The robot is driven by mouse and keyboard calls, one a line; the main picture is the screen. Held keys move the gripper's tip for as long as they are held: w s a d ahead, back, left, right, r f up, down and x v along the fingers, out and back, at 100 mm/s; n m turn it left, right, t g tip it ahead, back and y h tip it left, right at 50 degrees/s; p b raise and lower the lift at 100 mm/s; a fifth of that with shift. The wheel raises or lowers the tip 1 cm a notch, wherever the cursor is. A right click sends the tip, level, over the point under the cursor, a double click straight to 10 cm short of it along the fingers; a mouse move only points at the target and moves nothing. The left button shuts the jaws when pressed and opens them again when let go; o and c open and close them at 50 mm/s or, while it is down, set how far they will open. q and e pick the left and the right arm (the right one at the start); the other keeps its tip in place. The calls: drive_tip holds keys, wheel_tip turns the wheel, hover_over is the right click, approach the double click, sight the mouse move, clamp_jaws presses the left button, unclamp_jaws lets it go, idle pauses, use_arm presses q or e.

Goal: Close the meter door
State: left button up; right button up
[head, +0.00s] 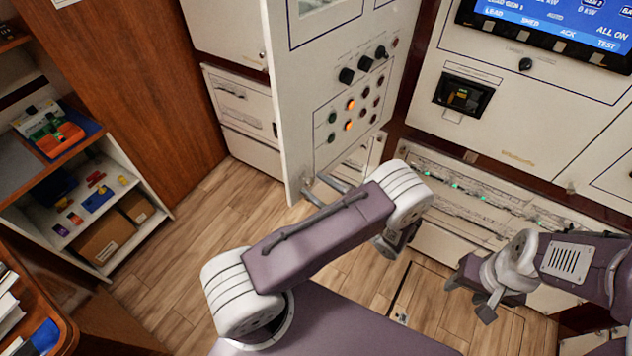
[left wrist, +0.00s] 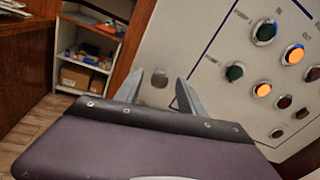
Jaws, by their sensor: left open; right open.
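The meter door (head: 300,110) is a cream panel with meter windows, black knobs and several round lights. It stands swung out from the cabinet, its free edge to the left. My left gripper (head: 322,186) is open at the door's lower free corner, partly hidden by my arm. In the left wrist view its two fingers (left wrist: 161,92) point at the door face (left wrist: 225,75), with a small round metal fitting (left wrist: 160,79) between them. I cannot tell whether they touch the door. My right gripper (head: 478,292) is open and empty, low in front of the right cabinets.
A blue screen (head: 550,22) and a breaker row with green lights (head: 470,190) are on the cabinet at right. An open shelf unit (head: 150,185) stands at left beside a wooden panel (head: 150,70). Wooden floor (head: 165,270) lies clear between them.

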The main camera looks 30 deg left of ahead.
use_arm(q)
drive_tip(key=shift+w+a, duration=0.1)
drive_tip(key=shift+a, duration=0.15)
clamp_jaws()
idle(1.3)
